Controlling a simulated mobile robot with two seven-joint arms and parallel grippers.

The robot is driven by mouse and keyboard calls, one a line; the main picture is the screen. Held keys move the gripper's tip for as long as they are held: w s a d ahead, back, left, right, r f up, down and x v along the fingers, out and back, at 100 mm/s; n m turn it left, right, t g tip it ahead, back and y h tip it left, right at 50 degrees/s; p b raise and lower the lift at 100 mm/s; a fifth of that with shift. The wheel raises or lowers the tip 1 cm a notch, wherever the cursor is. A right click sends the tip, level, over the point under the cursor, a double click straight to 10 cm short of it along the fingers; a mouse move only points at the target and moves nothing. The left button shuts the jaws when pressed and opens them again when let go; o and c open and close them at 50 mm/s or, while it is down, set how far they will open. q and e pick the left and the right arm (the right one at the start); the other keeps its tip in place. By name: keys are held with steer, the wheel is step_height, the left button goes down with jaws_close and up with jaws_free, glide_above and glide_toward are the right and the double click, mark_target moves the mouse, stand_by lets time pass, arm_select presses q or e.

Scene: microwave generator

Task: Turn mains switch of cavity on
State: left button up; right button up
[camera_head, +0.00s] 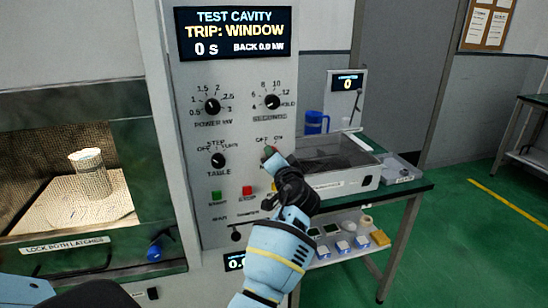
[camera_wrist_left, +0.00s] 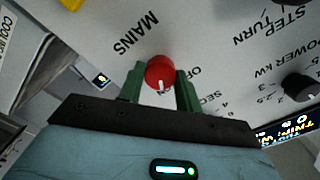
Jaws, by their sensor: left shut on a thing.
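The red mains knob (camera_wrist_left: 158,70) is on the white control panel (camera_wrist_left: 225,50), beside the MAINS lettering, with a white pointer mark facing down in the left wrist view. My left gripper (camera_wrist_left: 160,78) has its green fingers shut on either side of this knob. In the head view my left gripper (camera_head: 271,154) reaches the panel just below the OFF and ON lettering, largely covering the knob. The display (camera_head: 235,33) reads TEST CAVITY, TRIP: WINDOW, 0 s. My right gripper is not in view.
Black knobs (camera_head: 212,106) and the table knob (camera_head: 218,160) sit nearby. Green (camera_head: 215,197) and red (camera_head: 247,190) buttons are below. The lit cavity (camera_head: 60,200) holding a beaker (camera_head: 90,172) is left. A bench (camera_head: 408,188) with a tray stands right.

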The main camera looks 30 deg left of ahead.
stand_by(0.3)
arm_select(q)
steer(key=o, duration=1)
steer(key=v, duration=0.7)
steer(key=shift+s+d+b, duration=0.2)
steer(key=shift+s+b, duration=0.1)
steer(key=shift+b, duration=0.05)
